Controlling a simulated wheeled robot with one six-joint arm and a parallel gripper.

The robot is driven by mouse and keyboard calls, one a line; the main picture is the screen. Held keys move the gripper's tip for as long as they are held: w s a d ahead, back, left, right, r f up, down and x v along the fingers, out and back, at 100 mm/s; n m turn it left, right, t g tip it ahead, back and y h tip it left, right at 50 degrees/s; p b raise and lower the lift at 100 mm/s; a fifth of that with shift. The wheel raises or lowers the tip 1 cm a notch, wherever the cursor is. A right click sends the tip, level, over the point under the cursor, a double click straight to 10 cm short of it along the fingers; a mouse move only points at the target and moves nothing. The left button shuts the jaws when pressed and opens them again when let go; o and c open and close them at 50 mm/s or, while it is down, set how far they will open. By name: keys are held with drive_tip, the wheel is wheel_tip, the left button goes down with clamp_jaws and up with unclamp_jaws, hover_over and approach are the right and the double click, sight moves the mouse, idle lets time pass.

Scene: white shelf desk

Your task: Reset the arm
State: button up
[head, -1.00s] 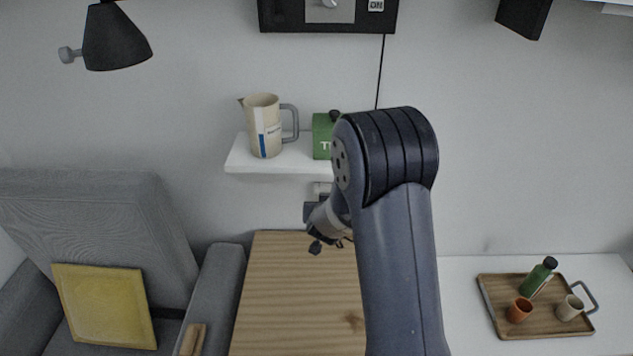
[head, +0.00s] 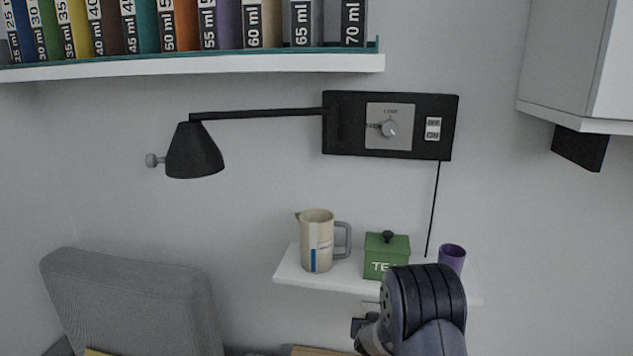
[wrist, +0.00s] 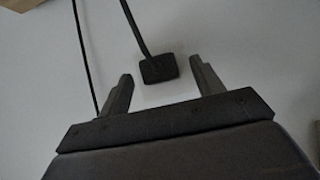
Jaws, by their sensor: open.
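My gripper (wrist: 161,66) shows in the wrist view with its two dark fingers spread apart and nothing clamped between them. A black block on a thin dark bar (wrist: 158,68) appears between the fingertips against a pale surface; I cannot tell what it is or how far off it lies. In the head view my arm stands at the bottom, right of centre, in front of the small wall shelf. The gripper end is mostly cut off or hidden there.
The small white shelf (head: 340,286) holds a cream jug (head: 317,240), a green tea box (head: 386,254) and a purple cup (head: 452,257). A black wall lamp (head: 195,152), a switch panel (head: 340,125) and a high shelf of labelled books (head: 180,72) are above. A grey chair (head: 130,300) stands left.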

idle(0.4)
drive_tip(key=v, duration=1)
drive_tip(key=x, duration=1)
drive_tip(key=s+a+b, duration=0.1)
drive_tip(key=s+b, duration=0.2)
drive_tip(key=s, duration=0.5)
drive_tip(key=shift+s+a, duration=0.15)
drive_tip(key=shift+a, duration=0.15)
